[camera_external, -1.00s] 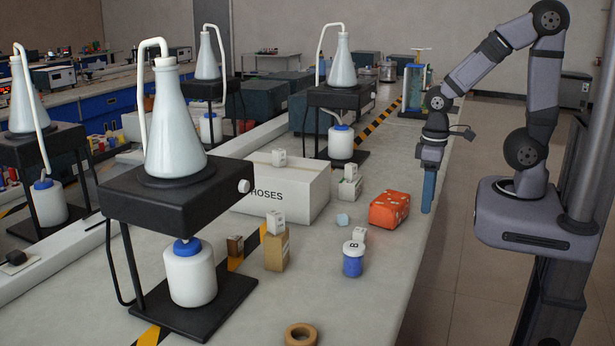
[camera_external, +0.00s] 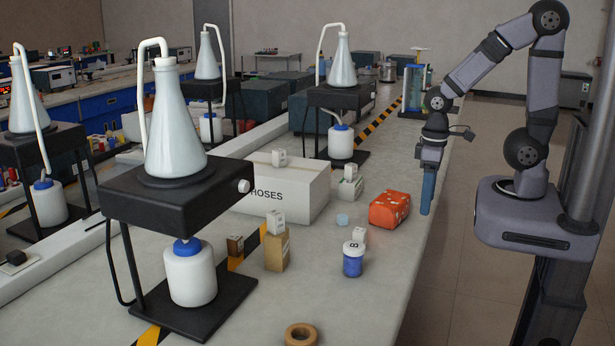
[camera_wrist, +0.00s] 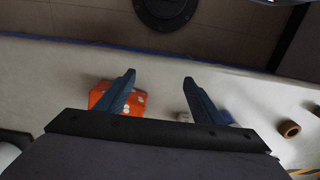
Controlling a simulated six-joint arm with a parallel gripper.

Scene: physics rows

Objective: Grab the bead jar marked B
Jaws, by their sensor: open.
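The bead jar marked B (camera_external: 353,260) stands upright on the bench, with a white lid and blue contents. A small white block (camera_external: 359,236) is close behind it. My gripper (camera_external: 427,192) points down near the bench's right edge, to the right of the orange patterned box (camera_external: 389,209) and apart from the jar. In the wrist view my gripper (camera_wrist: 158,80) shows two blue fingers spread wide with nothing between them. The orange box (camera_wrist: 108,98) is partly behind the left finger. Something white and blue lies partly hidden behind the right finger; I cannot tell clearly which thing it is.
A white HOSES carton (camera_external: 283,190) stands behind the jar. A wooden block with a white cube (camera_external: 276,245) is to its left, near a black stand (camera_external: 178,205) with a flask. A tape roll (camera_external: 301,334) lies in front. The bench right of the jar is clear.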

